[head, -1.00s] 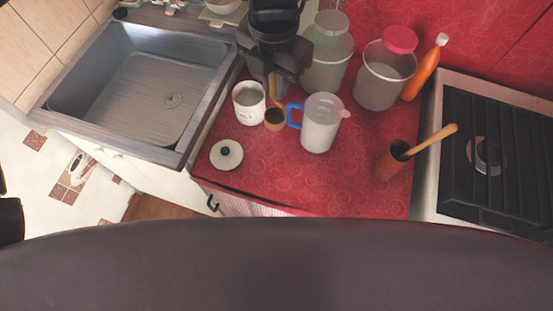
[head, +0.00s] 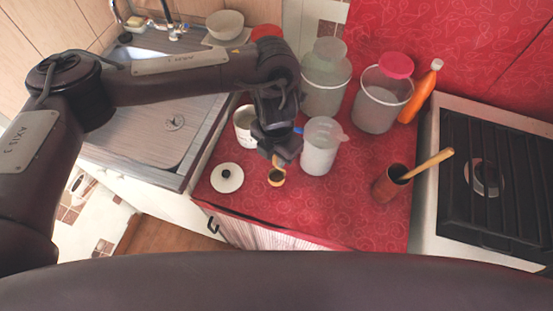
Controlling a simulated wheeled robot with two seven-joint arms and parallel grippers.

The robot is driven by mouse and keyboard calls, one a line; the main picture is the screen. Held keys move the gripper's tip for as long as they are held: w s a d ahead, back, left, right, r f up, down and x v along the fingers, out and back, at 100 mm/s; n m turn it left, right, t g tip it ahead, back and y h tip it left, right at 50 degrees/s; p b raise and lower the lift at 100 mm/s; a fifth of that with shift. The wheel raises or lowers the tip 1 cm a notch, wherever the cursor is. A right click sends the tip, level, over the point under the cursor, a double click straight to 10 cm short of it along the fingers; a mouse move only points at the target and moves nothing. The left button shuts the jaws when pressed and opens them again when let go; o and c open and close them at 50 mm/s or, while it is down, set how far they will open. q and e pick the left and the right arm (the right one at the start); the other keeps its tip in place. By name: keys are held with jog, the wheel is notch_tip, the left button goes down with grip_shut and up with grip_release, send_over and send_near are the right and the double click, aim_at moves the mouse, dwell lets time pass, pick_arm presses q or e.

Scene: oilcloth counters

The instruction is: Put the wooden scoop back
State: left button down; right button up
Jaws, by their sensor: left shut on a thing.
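The wooden scoop (head: 277,178) hangs below my left gripper (head: 279,155), which is shut on its handle. Its round bowl shows over the red counter, in front of the jars; I cannot tell how far above the surface it is. A white canister (head: 243,125) stands open behind and left of the scoop, partly hidden by my gripper. Its white lid with a dark knob (head: 227,178) lies on the counter, left of the scoop. My right gripper is not in view.
A clear measuring jug (head: 320,150) stands close right of the gripper. Two large jars (head: 326,85) (head: 378,105) and an orange bottle (head: 422,93) stand behind. A brown pot (head: 387,186) with a wooden utensil stands right, near the stove (head: 495,160). The front counter is clear.

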pick_arm(q)
notch_tip(320, 180, down, 3)
jog(key=shift+r, duration=0.1)
jog(key=shift+f+b, duration=0.2)
jog(key=shift+b, duration=0.15)
jog(key=c, duration=1.3)
grip_release()
jog(key=shift+c, duration=0.2)
jog(key=shift+r, duration=0.15)
